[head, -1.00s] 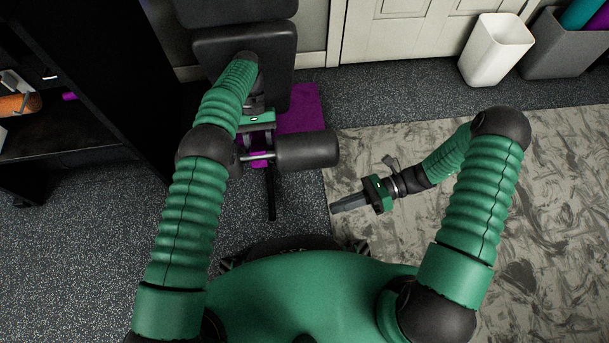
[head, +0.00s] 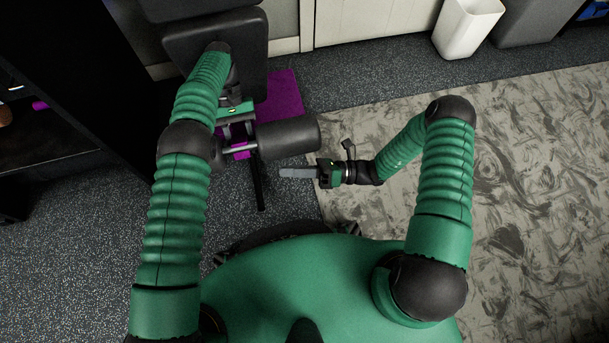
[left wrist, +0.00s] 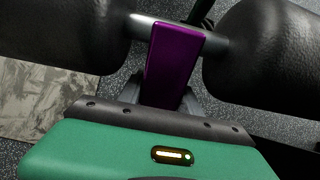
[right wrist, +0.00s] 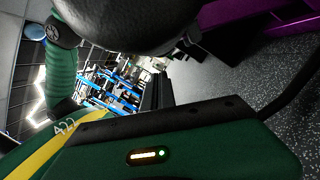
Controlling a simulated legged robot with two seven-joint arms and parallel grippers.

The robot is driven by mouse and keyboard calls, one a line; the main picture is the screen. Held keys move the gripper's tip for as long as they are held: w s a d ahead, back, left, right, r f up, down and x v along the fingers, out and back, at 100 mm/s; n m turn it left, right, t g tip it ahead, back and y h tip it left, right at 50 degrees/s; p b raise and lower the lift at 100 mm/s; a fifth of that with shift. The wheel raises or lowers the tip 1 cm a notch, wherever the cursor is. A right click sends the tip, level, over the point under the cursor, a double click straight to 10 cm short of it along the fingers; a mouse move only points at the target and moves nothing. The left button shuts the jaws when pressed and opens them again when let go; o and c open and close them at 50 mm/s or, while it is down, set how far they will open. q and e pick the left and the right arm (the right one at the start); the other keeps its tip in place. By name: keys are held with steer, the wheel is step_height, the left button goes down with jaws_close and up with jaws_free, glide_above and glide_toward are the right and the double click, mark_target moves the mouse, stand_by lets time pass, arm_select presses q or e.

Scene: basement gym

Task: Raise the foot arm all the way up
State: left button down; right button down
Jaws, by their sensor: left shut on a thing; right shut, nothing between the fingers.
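The foot arm is a purple bar (head: 240,151) with black foam rollers, on a black padded bench. One roller (head: 290,137) shows in the head view. In the left wrist view the purple bar (left wrist: 173,65) runs between two rollers (left wrist: 265,50) on a metal rod. My left gripper (head: 238,122) is shut on the purple bar; its fingers (left wrist: 160,98) are partly hidden behind it. My right gripper (head: 284,173) is shut and empty, just below the roller in the picture, pointing left. In the right wrist view a roller (right wrist: 125,20) looms close above the shut fingers (right wrist: 157,92).
The bench pad (head: 215,45) stands beyond, with a purple panel (head: 280,100) beside it. A black shelf (head: 60,100) is at the left. A white bin (head: 466,27) stands by the far wall. The patterned grey mat (head: 530,170) at the right is clear.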

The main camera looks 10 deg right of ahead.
arm_select(q)
steer(key=shift+w+f, duration=0.1)
arm_select(e)
steer(key=shift+w+r, duration=0.65)
steer(key=shift+w, duration=0.05)
arm_select(q)
steer(key=shift+d+f, duration=0.1)
arm_select(e)
steer(key=shift+w+r, duration=0.65)
steer(key=shift+r, duration=0.35)
arm_select(q)
steer(key=c, duration=1.2)
jaws_free()
steer(key=shift+s, duration=0.2)
steer(key=o, duration=0.4)
steer(key=shift+w, duration=0.1)
arm_select(e)
steer(key=shift+f, duration=0.15)
steer(key=shift+s, duration=0.1)
